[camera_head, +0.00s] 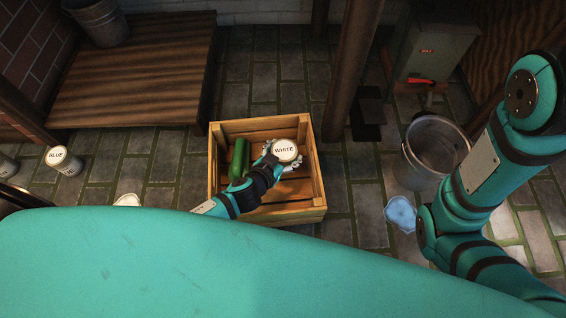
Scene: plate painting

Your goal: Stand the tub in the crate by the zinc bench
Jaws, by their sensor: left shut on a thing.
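A white-lidded tub marked WHITE (286,150) is upright inside the wooden crate (265,217), towards its right side. My left gripper (284,161) reaches into the crate from the lower left and is shut on the tub. Its fingers show at the near side and edges of the tub. Whether the tub's base touches the crate floor is hidden. A green bottle (238,160) stands or lies in the crate's left part, left of the gripper. The brown bench (135,75) is behind and left of the crate. My right gripper is not in view; only its arm shows at right.
A tub marked BLUE (66,162) stands on the brick floor at left. A metal bucket (433,150) stands right of the crate, near a pale blue patch (400,213). A wooden post (350,70) rises behind the crate. Another bucket (97,22) is on the bench.

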